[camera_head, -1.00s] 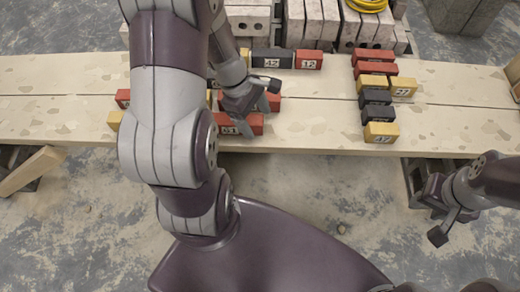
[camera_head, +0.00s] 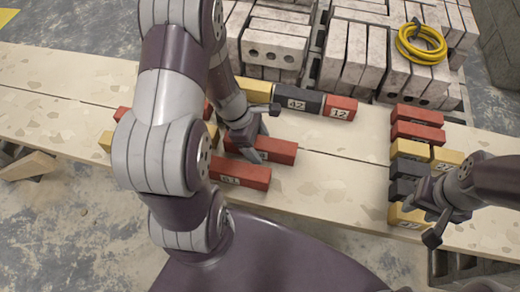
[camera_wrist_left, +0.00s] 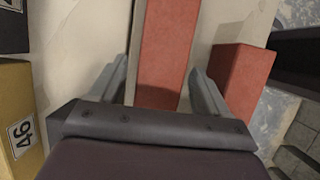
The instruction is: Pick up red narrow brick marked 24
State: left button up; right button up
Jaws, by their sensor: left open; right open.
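A red narrow brick (camera_head: 280,150) lies on the plank under my left gripper (camera_head: 256,133). Its label is partly covered in the head view, so I cannot read its number. My left gripper is open, and in the wrist view its fingers (camera_wrist_left: 162,88) stand on either side of a red brick (camera_wrist_left: 168,45), which shows no mark there. I cannot tell whether the fingers touch it. A red brick marked 61 (camera_head: 248,175) lies nearer to me. My right gripper (camera_head: 422,222) is open and empty, by the near end of the right-hand brick row.
A red brick marked 12 (camera_head: 341,108) and a dark brick marked 42 (camera_head: 297,100) lie behind. Red bricks (camera_head: 418,132), yellow and dark ones line the right. A yellow brick marked 46 (camera_wrist_left: 17,118) shows in the wrist view. Grey blocks (camera_head: 275,47) and a yellow cable coil (camera_head: 421,41) stand beyond.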

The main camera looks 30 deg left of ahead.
pick_arm(q)
jog(key=shift+x, duration=0.85)
jog(key=shift+r, duration=0.1)
jog(key=shift+c, duration=0.3)
jog(key=shift+w, duration=0.1)
grip_shut()
